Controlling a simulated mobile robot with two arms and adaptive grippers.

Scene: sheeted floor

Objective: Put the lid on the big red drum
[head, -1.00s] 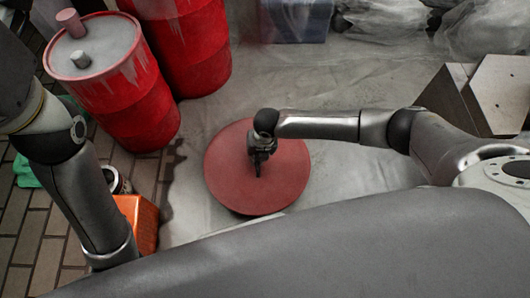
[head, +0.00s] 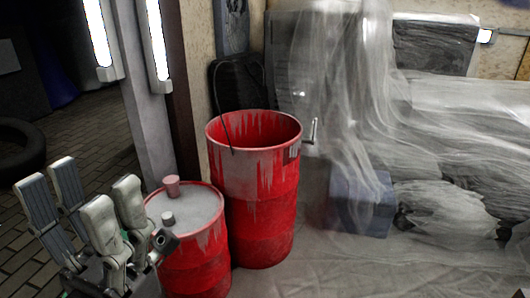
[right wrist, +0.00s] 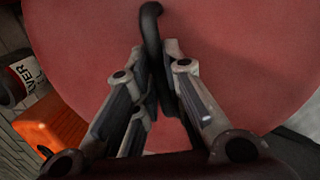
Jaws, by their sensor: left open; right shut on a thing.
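The big red drum (head: 265,205) stands upright in the middle of the head view, with pale paint drips down its side. Its top looks open. The lid (right wrist: 245,50) is a flat red disc with a dark curved handle (right wrist: 150,30), seen in the right wrist view. My right gripper (right wrist: 162,75) is shut on this handle. The right gripper and lid do not show in the head view. My left gripper (head: 92,200) is open and empty at the lower left of the head view, left of the drums.
A smaller red drum (head: 200,255) stands just left of the big one, with small objects on its grey top. A blue box (head: 360,205) and plastic-covered things (head: 450,215) are to the right. An orange object (right wrist: 55,125) lies beyond the lid's left edge in the wrist view.

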